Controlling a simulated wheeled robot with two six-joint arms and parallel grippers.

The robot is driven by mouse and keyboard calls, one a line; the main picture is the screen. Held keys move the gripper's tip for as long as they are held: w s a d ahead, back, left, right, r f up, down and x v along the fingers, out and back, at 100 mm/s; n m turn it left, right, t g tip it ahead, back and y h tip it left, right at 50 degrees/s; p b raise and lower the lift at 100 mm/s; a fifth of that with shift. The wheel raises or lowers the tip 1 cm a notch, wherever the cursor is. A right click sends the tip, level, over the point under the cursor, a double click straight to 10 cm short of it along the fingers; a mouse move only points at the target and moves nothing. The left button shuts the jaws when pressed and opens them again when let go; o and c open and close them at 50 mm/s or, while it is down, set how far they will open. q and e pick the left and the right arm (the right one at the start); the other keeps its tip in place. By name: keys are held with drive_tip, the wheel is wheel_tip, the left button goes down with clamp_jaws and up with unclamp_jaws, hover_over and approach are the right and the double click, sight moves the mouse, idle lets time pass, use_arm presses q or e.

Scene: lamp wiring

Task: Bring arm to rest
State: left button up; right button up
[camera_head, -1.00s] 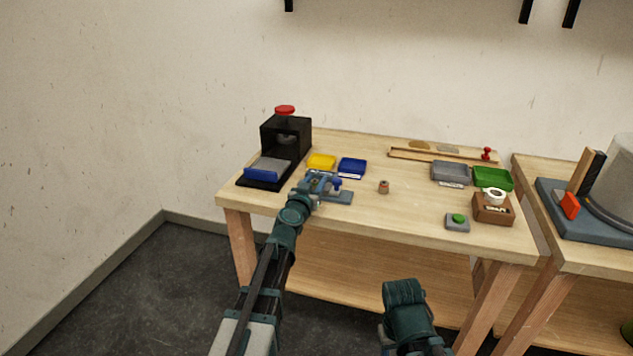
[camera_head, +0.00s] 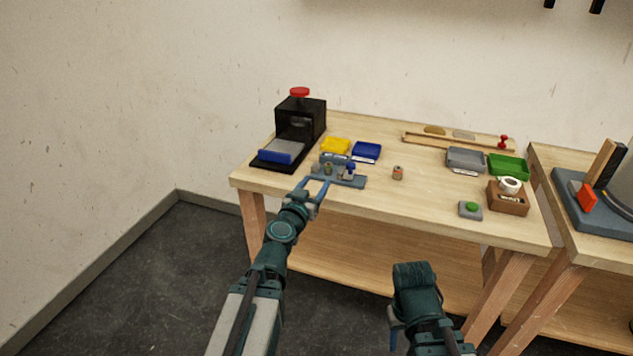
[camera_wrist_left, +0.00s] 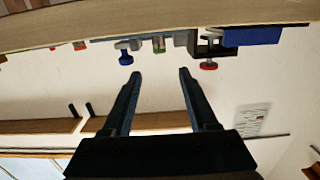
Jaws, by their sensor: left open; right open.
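My left gripper (camera_head: 317,186) is open and empty at the front edge of the workbench, just in front of a blue-grey fixture (camera_head: 350,181). In the left wrist view its two fingers (camera_wrist_left: 161,74) are spread with nothing between them. That view is upside down, with the bench edge across the top. The fixture holds small parts, one with a blue knob (camera_head: 350,169). My right arm is folded low in front of the bench; only a blue part of its gripper (camera_head: 393,328) shows, mostly hidden by the arm.
A black press (camera_head: 314,115) with a red knob stands at the back left. Yellow (camera_head: 335,146) and blue (camera_head: 367,151) trays are beside it. A small cylindrical part (camera_head: 398,173) stands mid-bench. A green button (camera_head: 471,207) and brown box (camera_head: 507,198) are at the right.

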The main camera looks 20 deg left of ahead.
use_arm(q)
drive_tip(key=s+d+m+g+h+p, duration=0.2)
drive_tip(key=s+d+g+p, duration=0.1)
drive_tip(key=d+p, duration=0.3)
drive_tip(key=s+d+m+g+h+p, duration=0.2)
drive_tip(key=s+d+g+p, duration=0.15)
drive_tip(key=d, duration=0.45)
drive_tip(key=s+d+m+g+h+p, duration=0.2)
drive_tip(key=s+d+g+p, duration=0.15)
drive_tip(key=d, duration=0.35)
drive_tip(key=s+a+r+n+g+y+p, duration=0.1)
drive_tip(key=s+a+g+y+p, duration=0.1)
drive_tip(key=s+g+y+p, duration=0.2)
drive_tip(key=s+a+r+n+g+y+p, duration=0.1)
drive_tip(key=s+a+g+y+p, duration=0.1)
drive_tip(key=s+p, duration=0.4)
drive_tip(key=s+g+y, duration=0.1)
drive_tip(key=s+y, duration=0.1)
drive_tip(key=s, duration=0.2)
drive_tip(key=shift+s+r+n+g+p, duration=0.2)
drive_tip(key=shift+r+n+g+p, duration=0.1)
drive_tip(key=shift+r+g, duration=0.1)
